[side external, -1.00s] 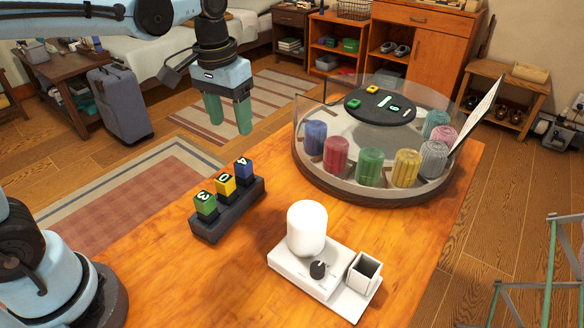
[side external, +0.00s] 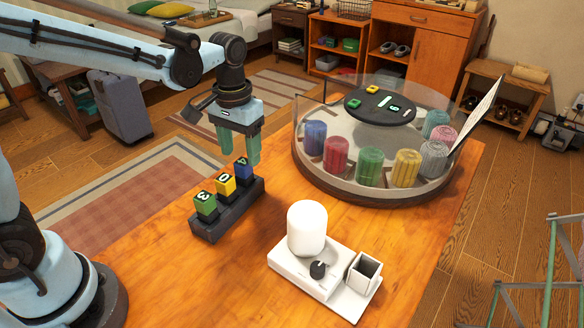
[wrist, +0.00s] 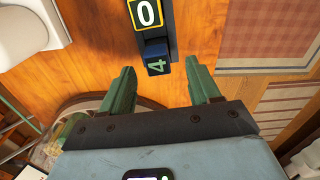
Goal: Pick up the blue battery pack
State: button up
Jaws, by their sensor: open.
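The blue battery pack (side external: 243,169), marked with a 4, sits upright in the far end slot of a dark holder (side external: 228,213) on the wooden table. Beside it stand a yellow pack (side external: 225,187) marked 0 and a green pack (side external: 205,205) marked 3. My gripper (side external: 239,159) is open, its green fingers just above and around the blue pack's end of the holder. In the wrist view the blue pack (wrist: 156,60) lies ahead of the gap between the open fingertips (wrist: 160,75), apart from both.
A round clear-walled carousel (side external: 335,189) with several coloured ribbed cylinders stands right of the holder. A white device (side external: 307,230) with a square cup (side external: 364,272) is at the front. Bare table lies between them.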

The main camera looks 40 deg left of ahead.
aim_at(243, 161)
jog(key=shift+d+f, duration=0.1)
jog(key=shift+f, duration=2.2)
jog(key=c, duration=1.1)
jog(key=shift+r, duration=0.1)
